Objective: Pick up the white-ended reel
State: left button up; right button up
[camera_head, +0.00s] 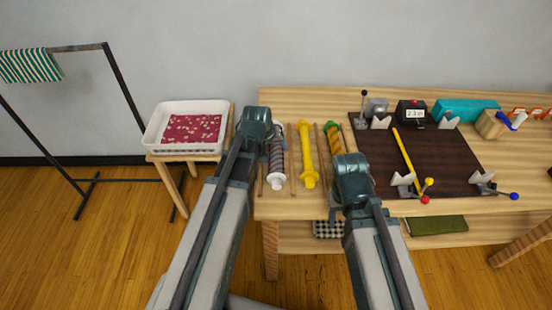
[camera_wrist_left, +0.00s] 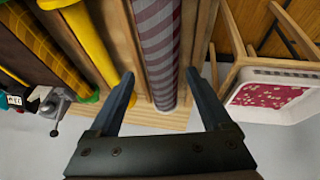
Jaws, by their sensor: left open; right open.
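The white-ended reel (camera_head: 277,165) lies lengthwise at the left end of the wooden table. It has grey-purple and pale stripes, with a white knob at its near end. In the left wrist view the striped reel (camera_wrist_left: 158,45) runs between the two fingertips in the picture. My left gripper (camera_head: 257,125) is open over the reel's far part, which it partly hides. It also shows in the left wrist view (camera_wrist_left: 160,76), holding nothing; I cannot tell how far above the reel it is.
A yellow reel (camera_head: 308,155) and a green-ended striped reel (camera_head: 333,138) lie to the right, separated by wooden strips. A dark board (camera_head: 450,155) with clamps and a yellow rod is further right. A white tray (camera_head: 187,108) stands on a stool at left.

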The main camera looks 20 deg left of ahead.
aim_at(275, 150)
pick_arm(q)
jog(key=shift+w+f, duration=0.3)
jog(key=shift+f, duration=0.35)
pick_arm(e)
jog(key=shift+f, duration=0.65)
pick_arm(q)
jog(key=shift+b, duration=0.3)
jog(key=b+x, duration=0.4)
jog(key=x, duration=0.1)
jog(key=shift+w+a, duration=0.2)
jog(key=shift+w, duration=0.15)
pick_arm(e)
notch_tip(275, 150, down, 4)
jog(key=shift+f, duration=0.25)
pick_arm(q)
grip_shut()
jog(key=shift+r, duration=0.2)
pick_arm(e)
jog(key=shift+r, duration=0.2)
pick_arm(q)
notch_tip(275, 150, up, 10)
jog(key=p, duration=0.9)
jog(key=shift+f+p, duration=0.1)
jog(key=shift+p, duration=0.3)
pick_arm(e)
notch_tip(275, 150, up, 10)
jog(key=shift+f, duration=0.15)
